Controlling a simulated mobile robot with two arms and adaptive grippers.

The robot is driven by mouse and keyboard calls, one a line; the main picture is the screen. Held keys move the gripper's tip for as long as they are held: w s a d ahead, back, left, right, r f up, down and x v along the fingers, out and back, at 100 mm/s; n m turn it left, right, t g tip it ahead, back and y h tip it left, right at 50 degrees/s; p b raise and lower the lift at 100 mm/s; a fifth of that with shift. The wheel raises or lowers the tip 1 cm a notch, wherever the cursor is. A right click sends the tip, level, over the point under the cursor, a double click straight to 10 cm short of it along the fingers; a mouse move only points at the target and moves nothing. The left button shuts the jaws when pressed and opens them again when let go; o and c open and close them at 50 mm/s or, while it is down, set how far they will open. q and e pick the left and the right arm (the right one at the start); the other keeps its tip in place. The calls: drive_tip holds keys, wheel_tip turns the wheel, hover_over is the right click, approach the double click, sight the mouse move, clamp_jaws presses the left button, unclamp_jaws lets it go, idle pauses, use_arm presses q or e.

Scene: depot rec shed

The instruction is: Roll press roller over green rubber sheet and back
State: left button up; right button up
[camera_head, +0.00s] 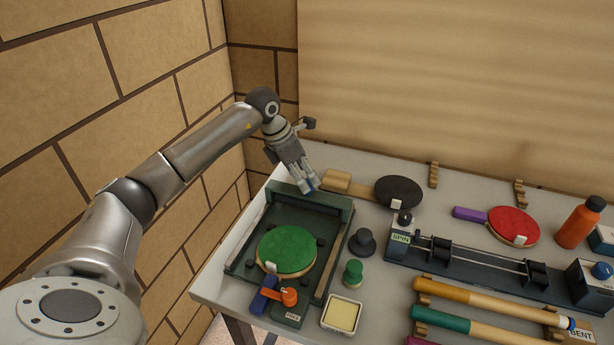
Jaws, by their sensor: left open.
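The green rubber sheet (287,246) is a round face on a paddle lying flat in the dark green press frame (240,262) at the table's left side. A dark green crossbar (328,208), which looks like the press roller, spans the frame's far end, beyond the sheet. My left gripper (308,187) is open and points down at this far end, above or beside the bar. I cannot tell whether it touches the bar. The paddle's blue handle (263,296) and an orange knob (290,297) are at the near end. My right gripper is out of view.
A black paddle (399,191) lies right of the gripper. A black knob-like piece (362,242), a green one (353,272) and a yellow pad (342,315) stand right of the press. A spin stand (455,262), red paddle (513,225) and orange bottle (578,225) are farther right. A brick wall borders the left.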

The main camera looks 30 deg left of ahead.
sight(308, 196)
use_arm(q)
drive_tip(key=shift+x, duration=1)
drive_tip(key=shift+w+d+f, duration=0.1)
drive_tip(key=shift+w+f, duration=0.05)
drive_tip(key=shift+f, duration=0.25)
drive_tip(key=c, duration=1.1)
clamp_jaws()
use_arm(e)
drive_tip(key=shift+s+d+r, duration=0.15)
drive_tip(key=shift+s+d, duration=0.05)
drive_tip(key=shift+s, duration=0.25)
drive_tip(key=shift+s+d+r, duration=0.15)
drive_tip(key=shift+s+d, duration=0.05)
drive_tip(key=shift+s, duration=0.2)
